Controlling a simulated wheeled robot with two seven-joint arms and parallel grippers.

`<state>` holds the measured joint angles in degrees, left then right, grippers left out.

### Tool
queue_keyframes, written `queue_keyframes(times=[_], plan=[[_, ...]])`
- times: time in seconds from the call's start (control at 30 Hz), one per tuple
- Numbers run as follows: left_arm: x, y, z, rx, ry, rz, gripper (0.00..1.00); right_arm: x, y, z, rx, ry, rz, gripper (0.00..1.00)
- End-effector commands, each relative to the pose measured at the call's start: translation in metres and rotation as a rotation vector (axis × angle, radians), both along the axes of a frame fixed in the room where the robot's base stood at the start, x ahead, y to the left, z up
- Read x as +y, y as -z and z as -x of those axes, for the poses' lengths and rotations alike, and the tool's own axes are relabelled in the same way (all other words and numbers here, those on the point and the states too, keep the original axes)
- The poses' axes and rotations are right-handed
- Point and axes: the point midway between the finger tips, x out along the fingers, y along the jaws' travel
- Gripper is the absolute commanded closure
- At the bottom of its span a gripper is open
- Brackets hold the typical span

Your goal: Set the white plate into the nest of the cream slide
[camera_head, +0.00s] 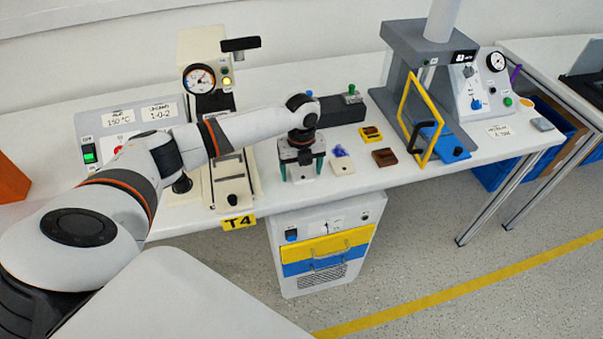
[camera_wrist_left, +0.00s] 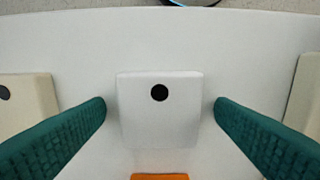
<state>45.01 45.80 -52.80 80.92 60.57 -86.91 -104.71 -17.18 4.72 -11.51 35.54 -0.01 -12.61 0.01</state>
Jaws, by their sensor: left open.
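The white plate (camera_wrist_left: 160,118) shows in the left wrist view, with a black round spot near one edge. It lies on the white bench top between the two teal fingers of my open left gripper (camera_wrist_left: 160,108), with a gap on either side. In the head view my left gripper (camera_head: 302,168) points down over the bench, mostly hiding the plate. The cream slide (camera_head: 232,187) lies on the bench to its left, below the gauge machine, with a black knob at its front. I cannot make out its nest clearly. My right gripper is not in view.
A cream block with a purple top (camera_head: 342,162), a yellow-and-dark piece (camera_head: 371,134) and a brown block (camera_head: 384,157) sit right of the gripper. A yellow-framed guard (camera_head: 419,118) stands farther right. A control box (camera_head: 130,125) stands left of the slide.

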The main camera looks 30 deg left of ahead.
Motion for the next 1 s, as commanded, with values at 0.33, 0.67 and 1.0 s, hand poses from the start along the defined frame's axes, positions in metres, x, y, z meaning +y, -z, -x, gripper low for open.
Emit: queue_keyframes(times=[0.33,0.67,1.0], plan=[[0.000,0.000,0.000,-0.001,0.000,-0.001,0.48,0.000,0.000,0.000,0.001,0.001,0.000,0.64],[0.000,-0.001,0.000,-0.001,-0.001,-0.001,0.70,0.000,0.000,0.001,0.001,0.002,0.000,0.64],[0.001,-0.046,-0.002,-0.006,-0.001,0.000,0.70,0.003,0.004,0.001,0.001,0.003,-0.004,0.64]])
